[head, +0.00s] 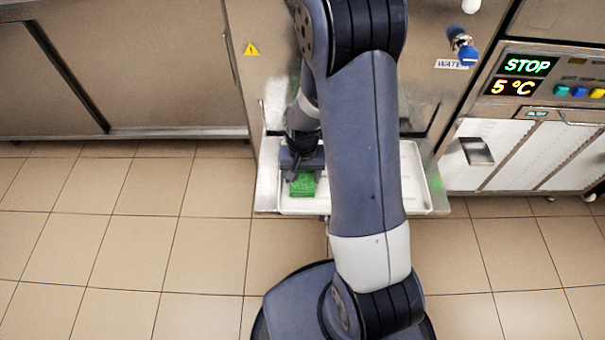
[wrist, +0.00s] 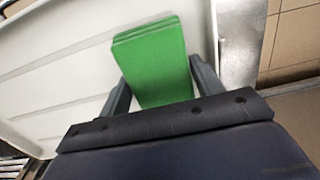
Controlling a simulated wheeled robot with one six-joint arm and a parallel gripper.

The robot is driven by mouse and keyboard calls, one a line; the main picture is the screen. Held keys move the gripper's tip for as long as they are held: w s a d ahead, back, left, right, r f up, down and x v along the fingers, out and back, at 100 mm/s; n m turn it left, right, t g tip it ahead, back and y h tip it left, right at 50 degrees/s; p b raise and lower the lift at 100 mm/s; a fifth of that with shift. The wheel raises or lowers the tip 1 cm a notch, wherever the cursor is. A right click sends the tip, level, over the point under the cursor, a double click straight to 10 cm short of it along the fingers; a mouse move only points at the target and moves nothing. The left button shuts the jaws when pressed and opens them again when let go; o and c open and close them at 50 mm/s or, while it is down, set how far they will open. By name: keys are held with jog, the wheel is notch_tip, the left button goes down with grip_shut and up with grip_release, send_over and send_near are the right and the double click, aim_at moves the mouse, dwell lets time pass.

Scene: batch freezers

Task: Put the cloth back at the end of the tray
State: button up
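The green folded cloth (head: 302,186) is at the left end of the white tray (head: 424,205) in the head view. In the wrist view the cloth (wrist: 152,62) shows as a stack of layers between my two fingers. My gripper (head: 303,168) points down over the cloth at the tray's left end. In the wrist view the fingertips of my gripper (wrist: 158,68) are close against the cloth's two sides. I cannot tell whether they press on it, nor whether the cloth rests on the tray or is slightly raised.
The tray sits on a metal ledge (head: 264,190) at the front of a steel machine (head: 268,85). A blue-handled water tap (head: 466,50) is at upper right. A machine with a STOP display (head: 528,66) stands at right. Tiled floor (head: 120,230) is clear at left.

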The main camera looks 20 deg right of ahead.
aim_at(303, 175)
jog(key=shift+o, duration=0.7)
jog(key=shift+r, duration=0.25)
notch_tip(303, 175, up, 12)
jog(key=p, duration=0.3)
jog(key=shift+f, duration=0.1)
jog(key=shift+f+b, duration=0.85)
jog(key=shift+f, duration=3)
